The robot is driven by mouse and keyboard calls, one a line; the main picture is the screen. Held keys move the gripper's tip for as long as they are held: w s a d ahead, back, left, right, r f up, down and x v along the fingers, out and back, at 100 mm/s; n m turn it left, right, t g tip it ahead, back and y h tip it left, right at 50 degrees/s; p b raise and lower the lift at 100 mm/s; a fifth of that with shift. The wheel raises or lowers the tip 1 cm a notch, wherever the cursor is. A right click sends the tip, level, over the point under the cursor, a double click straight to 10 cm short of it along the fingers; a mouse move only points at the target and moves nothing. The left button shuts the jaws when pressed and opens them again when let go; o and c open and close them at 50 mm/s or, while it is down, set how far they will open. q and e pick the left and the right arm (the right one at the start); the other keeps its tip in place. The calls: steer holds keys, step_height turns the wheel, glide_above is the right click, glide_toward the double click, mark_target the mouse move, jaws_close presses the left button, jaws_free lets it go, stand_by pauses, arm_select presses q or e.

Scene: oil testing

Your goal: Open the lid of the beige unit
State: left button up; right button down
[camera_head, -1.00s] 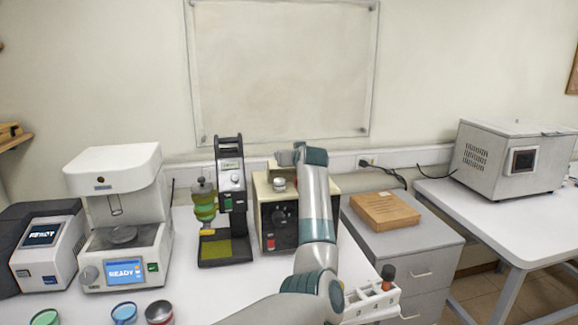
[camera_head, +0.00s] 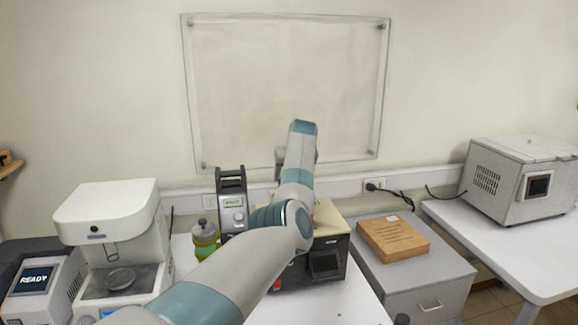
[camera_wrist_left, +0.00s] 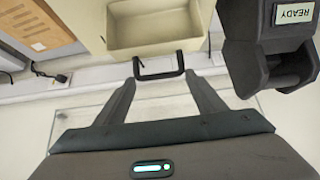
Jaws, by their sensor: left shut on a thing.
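The beige unit (camera_head: 330,216) stands on the white table behind my left arm in the head view. Its dark front shows to the right of the arm, and much of its top is hidden. In the left wrist view a beige box-like part (camera_wrist_left: 150,38) with a shallow hollow faces me, a black handle (camera_wrist_left: 158,75) at its edge. My right gripper is not in view.
A black tester (camera_head: 231,197) and a green-yellow bottle (camera_head: 205,240) stand close left of the unit. A white instrument (camera_head: 110,215) is farther left. A wooden box (camera_head: 393,238) lies on the grey cabinet (camera_head: 430,285) at right.

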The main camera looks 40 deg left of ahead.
arm_select(q)
steer(key=shift+w+a+r, duration=0.1)
steer(key=shift+w+r, duration=0.1)
steer(key=shift+r, duration=0.25)
steer(key=shift+c, duration=1.1)
steer(key=shift+w+f, duration=0.15)
steer(key=shift+f, duration=0.1)
steer(key=shift+c, duration=0.9)
steer(key=o, duration=0.5)
steer(key=shift+f, duration=0.2)
steer(key=o, duration=1)
steer(key=shift+d, duration=0.35)
steer(key=shift+o, duration=0.8)
steer(key=shift+r, duration=0.1)
steer(key=shift+s+a, duration=0.15)
steer(key=shift+s, duration=0.05)
steer(key=shift+a, duration=0.3)
steer(key=shift+d+r+b, duration=0.2)
steer(key=shift+d+b, duration=0.1)
steer(key=shift+d, duration=0.1)
steer(key=shift+s+d+r, duration=0.1)
steer(key=shift+s+r, duration=0.1)
steer(key=b+v, duration=0.7)
steer(key=v, duration=0.9)
steer(key=shift+a+r+b, duration=0.25)
steer(key=shift+b, duration=0.15)
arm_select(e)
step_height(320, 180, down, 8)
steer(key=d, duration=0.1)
